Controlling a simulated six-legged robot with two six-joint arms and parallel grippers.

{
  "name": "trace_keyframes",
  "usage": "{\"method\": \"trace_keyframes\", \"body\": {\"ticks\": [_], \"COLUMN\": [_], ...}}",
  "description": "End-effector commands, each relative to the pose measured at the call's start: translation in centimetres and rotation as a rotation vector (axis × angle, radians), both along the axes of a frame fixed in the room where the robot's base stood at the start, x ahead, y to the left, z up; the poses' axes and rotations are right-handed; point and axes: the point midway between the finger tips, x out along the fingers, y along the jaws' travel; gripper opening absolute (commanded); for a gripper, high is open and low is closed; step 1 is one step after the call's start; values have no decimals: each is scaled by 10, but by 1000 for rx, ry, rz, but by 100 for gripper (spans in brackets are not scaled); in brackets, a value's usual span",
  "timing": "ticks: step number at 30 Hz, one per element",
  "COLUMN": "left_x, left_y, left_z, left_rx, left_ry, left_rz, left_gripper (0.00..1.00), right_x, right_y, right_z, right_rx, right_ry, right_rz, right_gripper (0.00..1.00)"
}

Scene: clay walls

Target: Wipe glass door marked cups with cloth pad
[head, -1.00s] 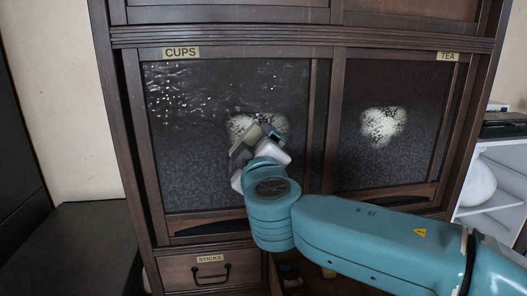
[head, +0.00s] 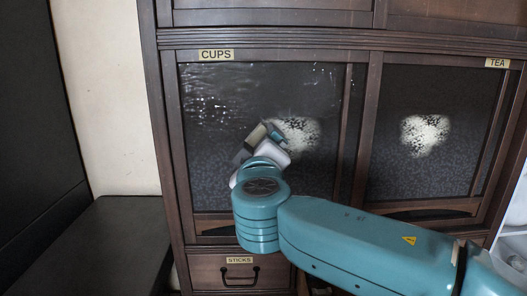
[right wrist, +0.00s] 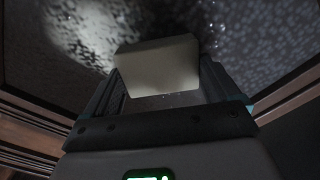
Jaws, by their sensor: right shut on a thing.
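The glass door marked CUPS (head: 220,155) is the left dark pane of the wooden cabinet. Wet-looking bright streaks and droplets show along its upper part, and a whitish patch (head: 300,135) lies near its middle. My right gripper (head: 266,140) is in front of this door, just left of the patch. In the right wrist view it is shut on a pale block, the cloth pad (right wrist: 157,68), with the speckled glass behind it. I cannot tell whether the pad touches the glass. My left gripper is not in view.
The door marked TEA (head: 425,170), with its own whitish patch, is to the right. A drawer marked STICKS (head: 222,273) sits below the CUPS door. A dark low bench (head: 105,235) stands at the left, and white shelving (head: 515,215) at the right edge.

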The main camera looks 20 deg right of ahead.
Motion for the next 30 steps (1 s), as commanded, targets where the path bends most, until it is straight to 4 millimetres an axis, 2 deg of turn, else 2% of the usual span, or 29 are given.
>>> {"method": "trace_keyframes", "body": {"ticks": [1,6,11,21,30], "left_x": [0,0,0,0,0], "left_y": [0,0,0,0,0], "left_z": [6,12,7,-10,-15], "left_rx": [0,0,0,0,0], "left_ry": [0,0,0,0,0], "left_rz": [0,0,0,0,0], "left_gripper": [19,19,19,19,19], "right_x": [0,-1,-3,-12,-15], "right_y": [-1,-1,-6,-36,-49], "right_z": [10,21,19,18,18], "right_rx": [1,1,0,1,1], "right_ry": [-5,-4,-5,-5,-4], "right_rz": [-2,-2,-3,-3,-3], "right_gripper": [65,65,65,65,65]}}
